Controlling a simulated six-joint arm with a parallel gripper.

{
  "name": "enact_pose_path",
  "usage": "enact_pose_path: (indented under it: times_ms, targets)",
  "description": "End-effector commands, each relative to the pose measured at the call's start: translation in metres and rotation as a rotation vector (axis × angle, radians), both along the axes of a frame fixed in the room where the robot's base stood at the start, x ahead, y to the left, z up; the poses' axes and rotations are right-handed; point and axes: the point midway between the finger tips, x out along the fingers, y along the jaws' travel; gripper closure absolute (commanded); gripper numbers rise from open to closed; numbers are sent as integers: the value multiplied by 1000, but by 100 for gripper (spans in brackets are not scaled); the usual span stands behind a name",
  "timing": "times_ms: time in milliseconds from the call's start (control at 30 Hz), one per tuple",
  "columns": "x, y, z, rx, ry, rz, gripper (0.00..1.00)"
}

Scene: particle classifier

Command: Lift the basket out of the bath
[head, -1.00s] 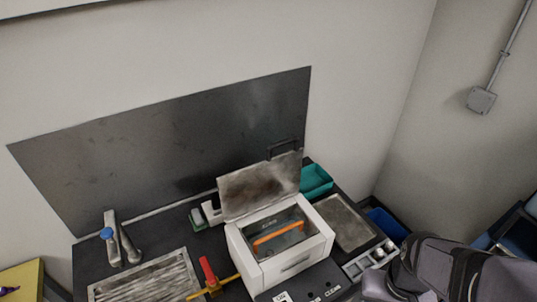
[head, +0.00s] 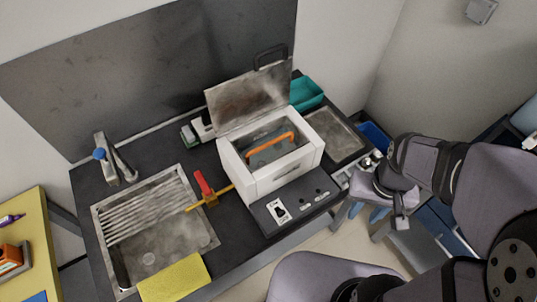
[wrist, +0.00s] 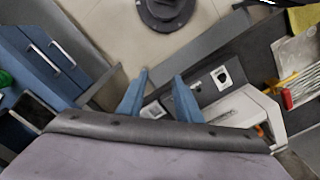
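The bath is a white box (head: 262,182) on the dark counter, with its stained metal lid (head: 250,97) raised at the back. The basket (head: 268,160) sits inside the bath, with its orange handle (head: 270,145) across the top. In the wrist view the white bath (wrist: 236,106) is at the lower right, and a bit of orange handle (wrist: 260,130) shows behind my arm. My gripper (wrist: 158,92) has two blue fingers spread apart with nothing between them. In the head view my gripper (head: 362,208) is right of and in front of the bath, apart from it.
A control panel (head: 290,206) lies in front of the bath. A red-handled valve (head: 205,188) on a yellow pipe stands at its left, beside the sink (head: 150,240). A teal tray (head: 308,93) and a metal plate (head: 333,135) lie to the right. A yellow cloth (head: 175,280) hangs at the front edge.

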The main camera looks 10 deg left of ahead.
Motion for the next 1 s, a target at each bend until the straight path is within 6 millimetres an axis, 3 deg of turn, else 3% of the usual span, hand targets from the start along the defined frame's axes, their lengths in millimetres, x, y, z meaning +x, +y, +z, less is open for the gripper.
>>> enact_pose_path:
  times_ms: [133, 200, 567, 767, 867, 1000]
  targets:
    - [0, 0, 0, 0, 0, 0, 69]
    - [0, 0, 0, 0, 0, 0, 80]
    - [6, 3, -1, 1, -4, -12, 80]
    - [48, 26, -5, 11, -30, -118, 80]
    - [83, 53, -7, 27, -51, -216, 80]
    - [130, 106, -10, 63, -75, -379, 80]
